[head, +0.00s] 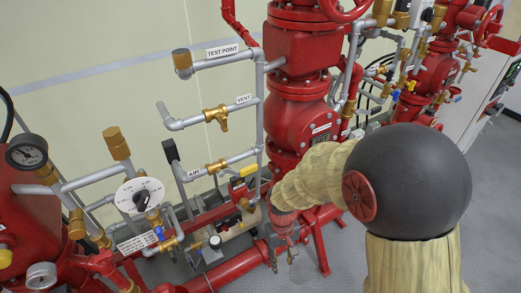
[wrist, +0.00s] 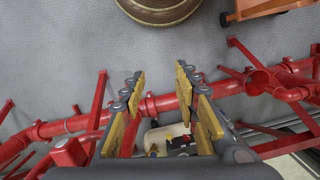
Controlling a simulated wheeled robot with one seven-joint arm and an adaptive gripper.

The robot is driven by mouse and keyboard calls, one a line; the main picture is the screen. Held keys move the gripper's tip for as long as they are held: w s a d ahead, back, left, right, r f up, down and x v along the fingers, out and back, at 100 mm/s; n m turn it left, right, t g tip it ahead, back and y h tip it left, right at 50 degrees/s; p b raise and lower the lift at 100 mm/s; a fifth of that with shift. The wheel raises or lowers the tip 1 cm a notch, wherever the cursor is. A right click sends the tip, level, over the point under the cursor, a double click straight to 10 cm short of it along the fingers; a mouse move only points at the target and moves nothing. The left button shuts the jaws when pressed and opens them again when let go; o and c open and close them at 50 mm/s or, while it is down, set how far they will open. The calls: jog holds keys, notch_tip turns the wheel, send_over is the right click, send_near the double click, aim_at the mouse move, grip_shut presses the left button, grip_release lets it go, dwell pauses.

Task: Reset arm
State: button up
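My gripper (wrist: 160,77) is open in the wrist view, with its two yellow-padded fingers apart and nothing between them. It points down towards the floor, and a red pipe (wrist: 171,102) runs across behind the gap. In the head view my arm reaches in from the right, with its large black joint in front. The arm's far end hangs low in front of the red valve column (head: 297,120). The gripper is small there, and its fingers are hard to make out against the red pipework.
Grey branch pipes with brass valves (head: 216,115) stand left of the column. A round white dial (head: 128,196) and a black gauge (head: 27,152) are at the left. A brown round object (wrist: 158,8) stands on the grey floor (wrist: 70,60). More red valves (head: 435,70) stand behind.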

jog(key=s+d+r+m+t+p, duration=0.1)
jog(key=s+d+r+t, duration=0.1)
jog(key=r, duration=0.8)
jog(key=s+d+r+m+t+p, duration=0.1)
jog(key=s+d+r+t, duration=0.2)
jog(key=d+r, duration=0.3)
jog(key=s+d+r+m+t+p, duration=0.1)
jog(key=s+d+r, duration=0.3)
jog(key=r, duration=1.2)
jog(key=shift+s+d+r+m+t, duration=0.15)
jog(key=shift+s+m+t, duration=0.25)
jog(key=shift+t, duration=0.3)
